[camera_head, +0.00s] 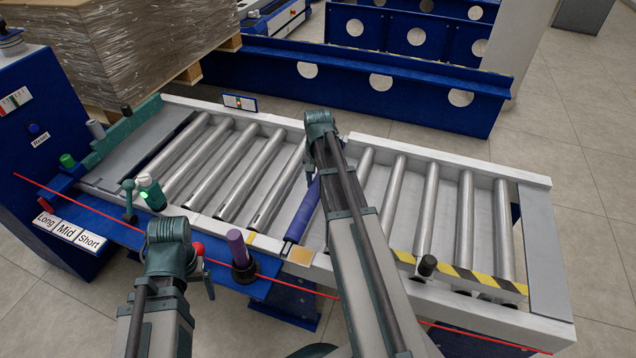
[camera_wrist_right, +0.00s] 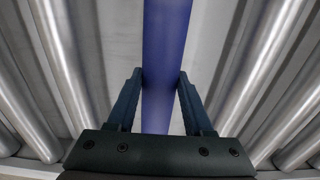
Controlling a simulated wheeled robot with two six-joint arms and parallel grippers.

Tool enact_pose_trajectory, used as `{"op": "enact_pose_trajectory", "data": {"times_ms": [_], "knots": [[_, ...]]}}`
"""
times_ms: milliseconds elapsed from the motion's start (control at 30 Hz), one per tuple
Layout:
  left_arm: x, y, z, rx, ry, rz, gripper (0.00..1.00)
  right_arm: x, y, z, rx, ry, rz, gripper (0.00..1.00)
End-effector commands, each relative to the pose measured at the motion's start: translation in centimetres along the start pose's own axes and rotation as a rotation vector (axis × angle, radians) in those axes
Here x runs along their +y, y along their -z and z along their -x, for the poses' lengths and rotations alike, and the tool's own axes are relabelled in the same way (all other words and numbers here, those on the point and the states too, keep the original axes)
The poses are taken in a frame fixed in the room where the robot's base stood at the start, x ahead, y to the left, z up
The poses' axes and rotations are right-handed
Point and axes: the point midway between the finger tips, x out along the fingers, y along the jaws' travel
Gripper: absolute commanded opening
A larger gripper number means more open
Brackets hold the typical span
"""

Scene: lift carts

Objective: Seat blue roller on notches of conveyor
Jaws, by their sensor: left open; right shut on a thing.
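The blue roller (camera_head: 303,213) lies across the conveyor (camera_head: 421,153), among the steel rollers and roughly in line with them. Its near end is by the front rail, beside a tan patch. Its far end is hidden by my right arm in the head view. My right gripper (camera_head: 311,172) is shut on the blue roller; in the right wrist view its two fingers (camera_wrist_right: 160,88) stand on either side of the blue roller (camera_wrist_right: 166,40). The notches cannot be made out. My left gripper (camera_head: 206,276) is open, in front of the conveyor near a red knob, mostly hidden by its own wrist.
A purple cylinder (camera_head: 238,248) stands upright on the blue front ledge. Blue beams (camera_head: 400,85) stand behind.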

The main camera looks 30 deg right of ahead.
Motion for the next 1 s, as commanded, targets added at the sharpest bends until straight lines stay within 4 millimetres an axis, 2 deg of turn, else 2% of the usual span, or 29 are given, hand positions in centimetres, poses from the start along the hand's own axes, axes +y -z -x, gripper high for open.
{"op": "enact_pose_trajectory", "data": {"times_ms": [367,400,567,1000], "knots": [[0.08,0.04,-0.79,0.0,0.0,0.0,0.87,0.0,0.0,-0.79,0.0,0.0,0.0,0.0],[0.07,0.04,-0.66,0.0,0.0,0.0,0.87,0.0,0.0,-0.66,0.0,0.0,0.0,0.59],[0.06,0.04,-0.65,0.0,0.0,0.0,0.87,0.0,0.0,-0.65,0.0,0.0,0.0,0.86],[0.02,0.01,-0.2,0.0,0.0,0.002,0.87,0.0,0.0,-0.2,0.0,0.0,0.0,0.86]]}}
